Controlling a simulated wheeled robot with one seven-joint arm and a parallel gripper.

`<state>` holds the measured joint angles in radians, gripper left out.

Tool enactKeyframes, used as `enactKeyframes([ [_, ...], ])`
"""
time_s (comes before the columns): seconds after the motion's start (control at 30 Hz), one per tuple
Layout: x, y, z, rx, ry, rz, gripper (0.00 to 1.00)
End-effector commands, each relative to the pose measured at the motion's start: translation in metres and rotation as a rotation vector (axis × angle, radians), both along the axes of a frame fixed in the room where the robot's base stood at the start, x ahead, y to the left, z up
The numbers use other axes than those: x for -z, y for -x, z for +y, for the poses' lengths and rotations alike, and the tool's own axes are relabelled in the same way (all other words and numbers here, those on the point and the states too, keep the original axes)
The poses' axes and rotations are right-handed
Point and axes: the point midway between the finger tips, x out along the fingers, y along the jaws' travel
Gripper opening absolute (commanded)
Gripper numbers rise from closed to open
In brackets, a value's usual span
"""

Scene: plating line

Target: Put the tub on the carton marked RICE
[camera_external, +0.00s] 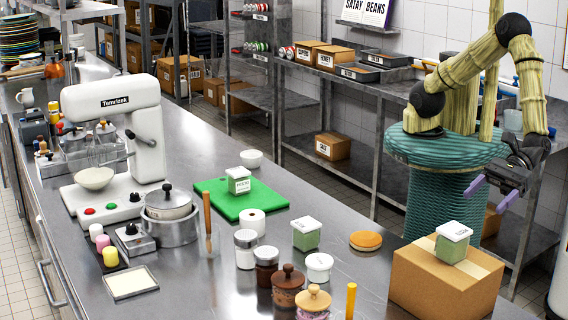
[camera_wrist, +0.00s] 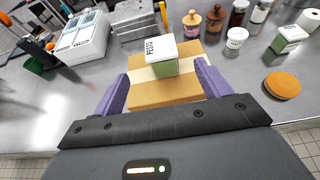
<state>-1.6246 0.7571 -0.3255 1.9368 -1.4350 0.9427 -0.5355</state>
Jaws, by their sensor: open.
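A tub with a white lid and green contents (camera_external: 453,242) stands upright on a brown cardboard carton (camera_external: 425,280) at the right end of the steel counter. In the wrist view the tub (camera_wrist: 161,58) has PESTO on its lid, and the carton (camera_wrist: 150,95) lies under it. I read no RICE mark on the carton's visible sides. My gripper (camera_external: 508,188) is open and empty, right of the tub and above it. In the wrist view its purple fingers (camera_wrist: 162,76) are spread apart with the tub ahead, between them; they appear clear of it.
Similar tubs stand on the counter (camera_external: 306,234) and the green board (camera_external: 238,180). Jars (camera_external: 287,286), a small white tub (camera_external: 319,267) and an orange disc (camera_external: 366,240) are left of the carton. Back shelves hold labelled cartons, including HONEY (camera_external: 334,57); a carton (camera_external: 333,146) sits lower.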

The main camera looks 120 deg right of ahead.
Motion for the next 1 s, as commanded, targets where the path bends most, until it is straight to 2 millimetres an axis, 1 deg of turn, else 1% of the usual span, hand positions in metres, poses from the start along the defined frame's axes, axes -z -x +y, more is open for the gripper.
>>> enactKeyframes([
  [0.2,0.000,-0.002,-0.003,0.010,-0.004,0.005,0.76],
  [0.27,0.000,-0.008,-0.010,0.038,-0.016,0.019,0.76],
  [0.33,0.001,-0.019,-0.027,0.100,-0.044,0.050,0.76],
  [0.37,0.002,-0.026,-0.037,0.137,-0.059,0.067,0.76],
  [0.47,0.005,-0.047,-0.079,0.298,-0.137,0.142,0.76],
  [0.5,0.006,-0.055,-0.099,0.373,-0.178,0.176,0.76],
  [0.57,0.009,-0.064,-0.128,0.491,-0.243,0.222,0.76],
  [0.6,0.010,-0.069,-0.147,0.569,-0.289,0.250,0.76],
  [0.67,0.011,-0.074,-0.174,0.684,-0.360,0.288,0.76],
  [0.7,0.012,-0.075,-0.192,0.762,-0.409,0.311,0.76],
  [0.8,0.013,-0.076,-0.232,0.951,-0.536,0.359,0.76],
  [0.87,0.013,-0.075,-0.254,1.063,-0.617,0.380,0.76],
  [0.9,0.013,-0.073,-0.269,1.138,-0.672,0.391,0.76],
  [1.0,0.011,-0.068,-0.301,1.321,-0.818,0.407,0.76],
])
